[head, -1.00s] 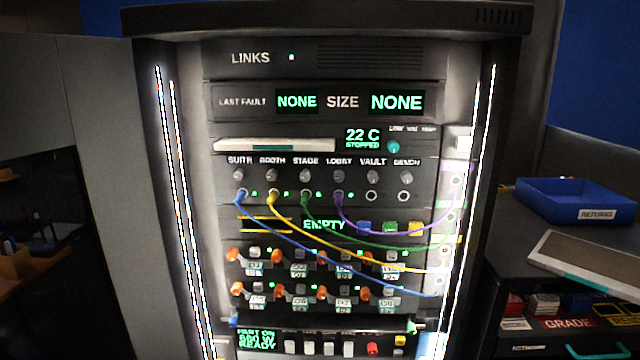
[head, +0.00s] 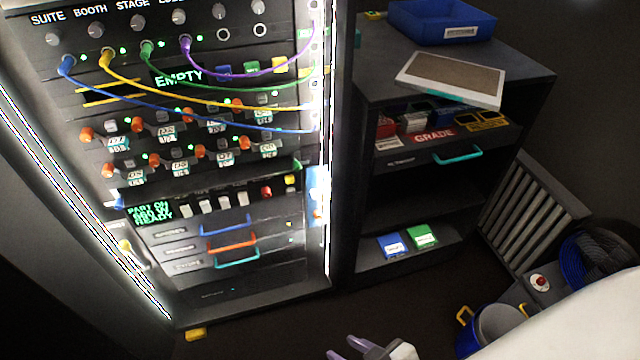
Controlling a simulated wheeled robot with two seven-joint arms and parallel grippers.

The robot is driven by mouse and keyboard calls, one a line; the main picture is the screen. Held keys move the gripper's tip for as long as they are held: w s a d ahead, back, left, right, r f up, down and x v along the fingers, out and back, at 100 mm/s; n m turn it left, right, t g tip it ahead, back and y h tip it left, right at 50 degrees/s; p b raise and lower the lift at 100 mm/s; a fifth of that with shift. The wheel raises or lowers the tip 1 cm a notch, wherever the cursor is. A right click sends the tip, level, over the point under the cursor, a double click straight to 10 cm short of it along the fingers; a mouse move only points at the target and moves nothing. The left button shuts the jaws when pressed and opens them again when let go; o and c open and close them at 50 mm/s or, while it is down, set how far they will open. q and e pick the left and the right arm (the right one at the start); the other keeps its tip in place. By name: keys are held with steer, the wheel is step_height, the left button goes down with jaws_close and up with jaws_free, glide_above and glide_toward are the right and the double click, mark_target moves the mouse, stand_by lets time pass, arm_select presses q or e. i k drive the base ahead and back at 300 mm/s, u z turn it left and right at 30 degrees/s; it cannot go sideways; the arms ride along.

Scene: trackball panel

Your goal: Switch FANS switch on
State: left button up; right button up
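The rack (head: 318,240) fills the left of the head view. No FANS label is readable on it. A row of several white switches (head: 204,206) sits low on the rack, right of a green display (head: 150,212) that appears to say PART ON and READY. A red button (head: 266,191) and a yellow one (head: 290,180) are right of these switches. I cannot tell whether any of them is the FANS switch. My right gripper (head: 350,348) shows at the bottom edge, its pale purple fingers apart and empty, well away from the switches. My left gripper is out of view.
Blue, yellow, green and purple cables (head: 205,102) hang across the rack's upper panels. Drawers with coloured handles (head: 232,243) lie below the switches. A dark shelf unit (head: 540,77) with a blue tray (head: 440,24) stands at right. The floor (head: 300,318) before the rack looks mostly clear.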

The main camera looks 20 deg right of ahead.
mark_target(243, 199)
steer(key=z, duration=0.25)
steer(key=k, duration=1.25)
steer(key=u, duration=0.65)
steer(key=i, duration=1.9)
steer(key=z, duration=0.75)
